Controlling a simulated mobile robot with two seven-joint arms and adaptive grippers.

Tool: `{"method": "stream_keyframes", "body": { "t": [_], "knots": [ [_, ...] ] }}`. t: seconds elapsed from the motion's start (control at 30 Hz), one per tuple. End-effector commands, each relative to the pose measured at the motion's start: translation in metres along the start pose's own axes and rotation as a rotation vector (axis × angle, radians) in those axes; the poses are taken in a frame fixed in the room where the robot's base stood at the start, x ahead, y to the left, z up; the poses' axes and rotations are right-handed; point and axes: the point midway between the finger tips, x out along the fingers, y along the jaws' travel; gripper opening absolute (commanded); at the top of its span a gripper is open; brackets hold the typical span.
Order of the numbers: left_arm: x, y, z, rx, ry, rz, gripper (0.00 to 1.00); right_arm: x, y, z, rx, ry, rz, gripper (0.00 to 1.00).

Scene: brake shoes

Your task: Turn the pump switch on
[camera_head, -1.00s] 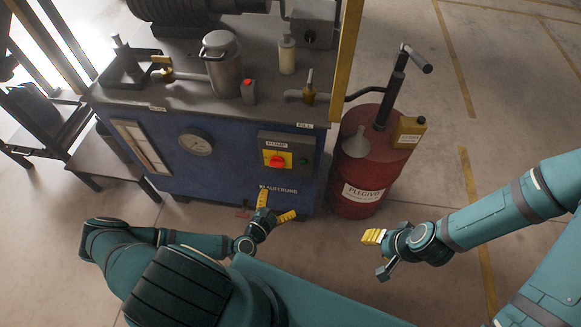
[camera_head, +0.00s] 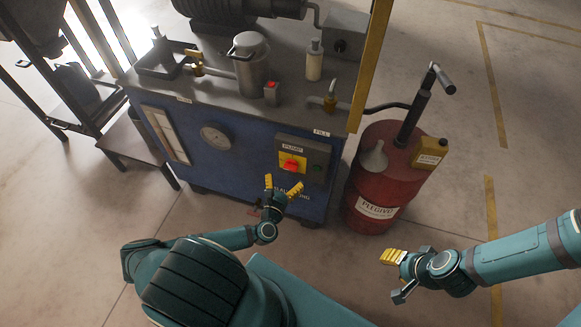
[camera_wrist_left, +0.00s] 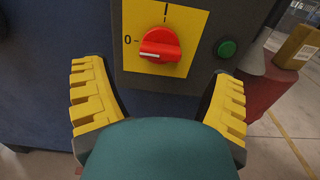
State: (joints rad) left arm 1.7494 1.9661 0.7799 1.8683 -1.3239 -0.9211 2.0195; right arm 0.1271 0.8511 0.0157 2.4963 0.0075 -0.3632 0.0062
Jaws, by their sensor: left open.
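The pump switch (camera_head: 292,165) is a red rotary knob on a yellow plate, on a grey box at the front of the blue cabinet. In the left wrist view the knob (camera_wrist_left: 160,43) lies roughly level, its white mark toward the "0" on the left. My left gripper (camera_head: 282,184) is open and empty, just below the switch, its yellow fingers pointing up at the panel. In the left wrist view its fingers (camera_wrist_left: 157,75) stand wide apart, left and right below the knob, not touching it.
A green button (camera_wrist_left: 227,48) sits right of the knob on the same box. A red drum (camera_head: 377,200) with a hand pump, a funnel and a yellow can (camera_head: 428,153) stands right of the cabinet (camera_head: 235,165). The floor in front is clear.

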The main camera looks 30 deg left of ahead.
Motion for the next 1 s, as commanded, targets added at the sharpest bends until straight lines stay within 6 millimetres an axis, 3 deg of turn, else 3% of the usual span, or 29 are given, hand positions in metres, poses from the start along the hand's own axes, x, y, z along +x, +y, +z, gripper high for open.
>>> {"method": "stream_keyframes", "body": {
  "t": [0.1, 0.3, 0.73, 0.77, 0.93, 1.0],
  "knots": [
    [0.022, -0.001, 0.001, 0.001, -0.002, -0.001, 0.85, -0.002, -0.001, -0.001, 0.001, 0.002, 0.0, 0.47],
    [0.047, 0.0, 0.0, 0.001, -0.001, 0.0, 0.85, -0.003, -0.001, -0.002, 0.001, 0.004, 0.001, 0.47],
    [0.057, 0.0, 0.0, 0.001, 0.0, 0.0, 0.85, -0.004, -0.001, -0.002, 0.001, 0.004, 0.001, 0.47],
    [0.057, 0.0, 0.0, 0.001, 0.0, 0.0, 0.81, -0.004, -0.001, -0.002, 0.001, 0.004, 0.001, 0.47],
    [0.057, 0.0, 0.0, 0.001, 0.0, 0.0, 0.21, -0.004, -0.001, -0.002, 0.001, 0.004, 0.001, 0.47],
    [0.056, 0.0, 0.0, 0.001, 0.0, 0.0, 0.17, -0.004, -0.001, -0.002, 0.001, 0.004, 0.001, 0.47]
  ]
}}
